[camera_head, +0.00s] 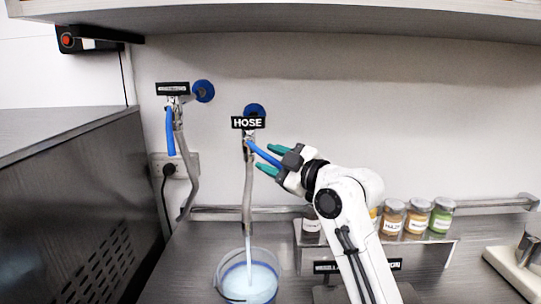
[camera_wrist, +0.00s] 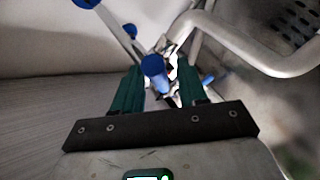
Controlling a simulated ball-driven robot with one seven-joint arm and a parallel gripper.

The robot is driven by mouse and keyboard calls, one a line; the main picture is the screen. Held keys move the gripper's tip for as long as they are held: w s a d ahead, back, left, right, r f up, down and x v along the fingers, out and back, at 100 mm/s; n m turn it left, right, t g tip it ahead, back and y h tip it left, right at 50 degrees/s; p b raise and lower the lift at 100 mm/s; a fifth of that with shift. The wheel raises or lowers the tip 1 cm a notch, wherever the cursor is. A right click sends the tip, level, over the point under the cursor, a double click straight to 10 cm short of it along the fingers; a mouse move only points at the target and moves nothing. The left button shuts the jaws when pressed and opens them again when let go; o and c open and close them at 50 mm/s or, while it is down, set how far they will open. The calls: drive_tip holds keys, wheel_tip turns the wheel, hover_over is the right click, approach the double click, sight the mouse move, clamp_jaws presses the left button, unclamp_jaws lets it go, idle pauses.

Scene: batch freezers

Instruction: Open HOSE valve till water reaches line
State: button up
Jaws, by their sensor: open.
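The HOSE valve has a blue lever (camera_head: 263,154) sticking out to the lower right below the black HOSE sign (camera_head: 249,123). My gripper (camera_head: 271,160) is open, with its green fingers on either side of the lever. In the wrist view the lever's blue end (camera_wrist: 154,68) lies between the two fingers (camera_wrist: 160,88); whether they touch it I cannot tell. A grey hose (camera_head: 247,200) hangs from the valve. A pale stream runs from it into a clear bucket (camera_head: 225,262) holding light-blue water. A blue band shows around the bucket; the fill line is not clear.
A second valve with a hanging blue lever (camera_head: 170,130) and its own hose is at the left. Several labelled jars (camera_head: 416,219) stand on a steel shelf (camera_head: 435,238) at the right, behind my arm. A steel cabinet (camera_head: 85,200) stands at the left.

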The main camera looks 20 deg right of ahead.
drive_tip(key=shift+w+a, duration=0.15)
drive_tip(key=shift+w, duration=0.1)
drive_tip(key=shift+c, duration=0.4)
clamp_jaws()
